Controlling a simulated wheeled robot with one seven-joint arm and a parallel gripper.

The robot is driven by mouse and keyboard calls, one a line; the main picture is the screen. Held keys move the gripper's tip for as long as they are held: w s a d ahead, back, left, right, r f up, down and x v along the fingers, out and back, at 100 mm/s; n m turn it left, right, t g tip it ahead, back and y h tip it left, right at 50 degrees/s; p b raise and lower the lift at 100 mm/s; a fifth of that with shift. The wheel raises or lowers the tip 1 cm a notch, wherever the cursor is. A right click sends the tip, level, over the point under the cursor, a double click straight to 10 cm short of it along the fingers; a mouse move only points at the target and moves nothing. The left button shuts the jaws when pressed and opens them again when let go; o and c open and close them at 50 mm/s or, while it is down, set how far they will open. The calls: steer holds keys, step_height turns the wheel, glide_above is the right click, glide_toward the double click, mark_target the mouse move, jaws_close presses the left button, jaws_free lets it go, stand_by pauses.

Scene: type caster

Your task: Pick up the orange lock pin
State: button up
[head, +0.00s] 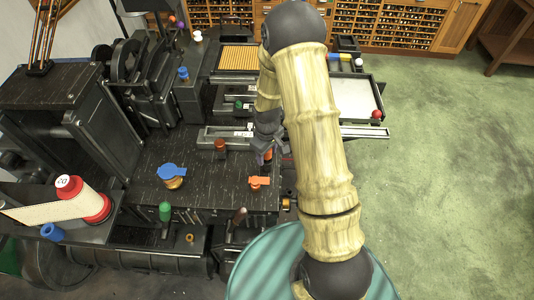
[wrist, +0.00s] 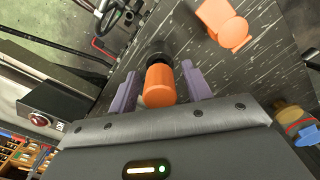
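In the wrist view an orange cylinder on a dark collar, which looks like the orange lock pin (wrist: 160,86), stands between the two purple fingers of my gripper (wrist: 160,92). The fingers are apart, with a gap showing on each side of it. In the head view my gripper (head: 268,150) is low over the right part of the black worktop, and a bit of the orange pin (head: 268,156) shows among its fingers; the arm hides some of the area.
A flat orange piece (head: 259,182) lies close by on the black worktop (head: 205,185); it also shows in the wrist view (wrist: 222,23). A blue-topped brass piece (head: 172,174) is to the left. A red-brown knob (head: 220,146) stands behind. Green floor is clear at right.

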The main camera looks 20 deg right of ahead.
steer(key=c, duration=0.8)
steer(key=shift+c, duration=0.2)
steer(key=shift+r, duration=0.1)
step_height(320, 180, up, 10)
steer(key=b, duration=0.2)
steer(key=shift+b, duration=0.35)
steer(key=shift+a, duration=0.1)
